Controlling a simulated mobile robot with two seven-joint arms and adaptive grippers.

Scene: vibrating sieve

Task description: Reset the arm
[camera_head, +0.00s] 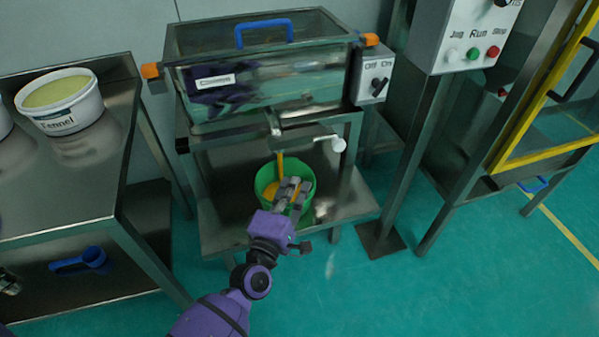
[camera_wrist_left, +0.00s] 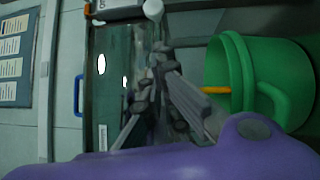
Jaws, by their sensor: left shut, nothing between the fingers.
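My left gripper (camera_head: 293,190), on a purple arm, is in front of the green bucket (camera_head: 264,178) in the head view and overlaps its near rim. Its fingers are together with nothing between them. In the left wrist view, the fingers (camera_wrist_left: 158,62) show in the middle, with the green bucket (camera_wrist_left: 268,75) apart on the right. An orange stream or strip (camera_head: 280,167) comes down into the bucket, with orange material inside. My right gripper is not in view.
The vibrating sieve (camera_head: 265,75), with a blue lid handle (camera_head: 264,32), stands above the bucket. An off/on switch box (camera_head: 374,78) is on its right. A steel table (camera_head: 100,165) holds a Fennel tub (camera_head: 60,102). A blue scoop (camera_head: 80,261) lies below. Green floor in front is clear.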

